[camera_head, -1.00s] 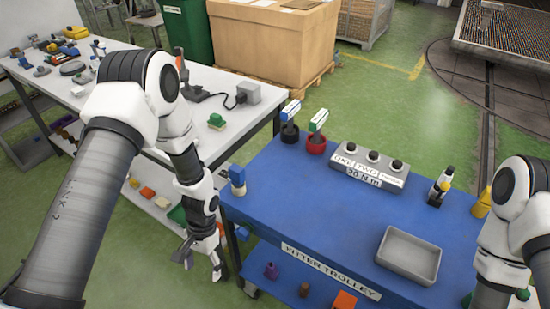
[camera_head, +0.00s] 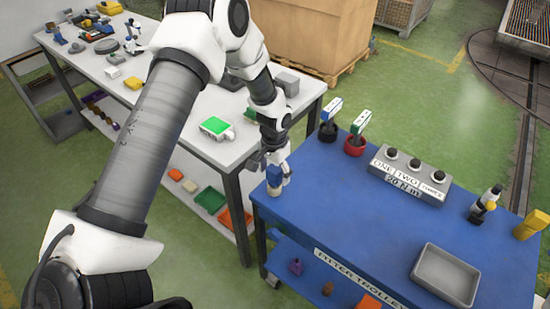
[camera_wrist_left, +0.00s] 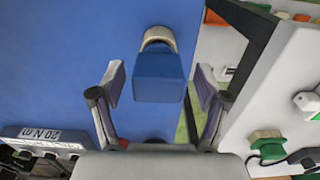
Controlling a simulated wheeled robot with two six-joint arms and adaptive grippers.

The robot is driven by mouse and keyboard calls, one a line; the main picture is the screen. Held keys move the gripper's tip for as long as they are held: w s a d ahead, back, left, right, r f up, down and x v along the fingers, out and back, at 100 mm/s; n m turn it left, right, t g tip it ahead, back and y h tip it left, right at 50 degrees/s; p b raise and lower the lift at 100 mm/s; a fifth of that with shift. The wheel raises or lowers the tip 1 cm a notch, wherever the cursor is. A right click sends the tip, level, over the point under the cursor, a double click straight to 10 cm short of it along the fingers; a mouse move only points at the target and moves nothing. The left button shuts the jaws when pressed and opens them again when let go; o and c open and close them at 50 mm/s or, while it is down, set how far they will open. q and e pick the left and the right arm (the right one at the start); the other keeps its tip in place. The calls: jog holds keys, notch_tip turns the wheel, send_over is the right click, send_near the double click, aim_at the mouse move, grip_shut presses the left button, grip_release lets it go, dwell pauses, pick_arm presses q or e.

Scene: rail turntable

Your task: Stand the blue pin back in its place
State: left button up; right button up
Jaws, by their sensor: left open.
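A blue block-shaped piece with a pale round base (camera_head: 274,182) is at the near-left corner of the blue trolley top; I cannot tell for sure that it is the blue pin. It also shows in the left wrist view (camera_wrist_left: 160,78), where the pale round part curves out beyond the blue block. My left gripper (camera_head: 270,165) is over it. In the left wrist view, its two open fingers (camera_wrist_left: 158,92) are on either side of the blue block, with gaps between. My right gripper is out of view.
On the trolley (camera_head: 340,215) stand a black pot (camera_head: 328,131), a red pot (camera_head: 354,145), a grey ONE-TWO-THREE block (camera_head: 411,176) and a grey tray (camera_head: 446,275). A white bench (camera_head: 180,105) stands left. The trolley's middle is clear.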

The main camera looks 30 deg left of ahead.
pick_arm(q)
jog(key=shift+f, duration=0.4)
jog(key=shift+s+d+f, duration=0.1)
jog(key=shift+s, duration=0.05)
jog(key=c, duration=1.4)
jog(key=o, duration=0.6)
jog(key=shift+c, duration=0.2)
jog(key=c, duration=0.5)
jog(key=shift+c, duration=0.2)
jog(key=shift+r+p, duration=0.65)
jog(key=shift+r, duration=0.05)
jog(key=shift+r+p, duration=2.5)
jog(key=shift+r, duration=0.5)
jog(key=shift+r, duration=0.1)
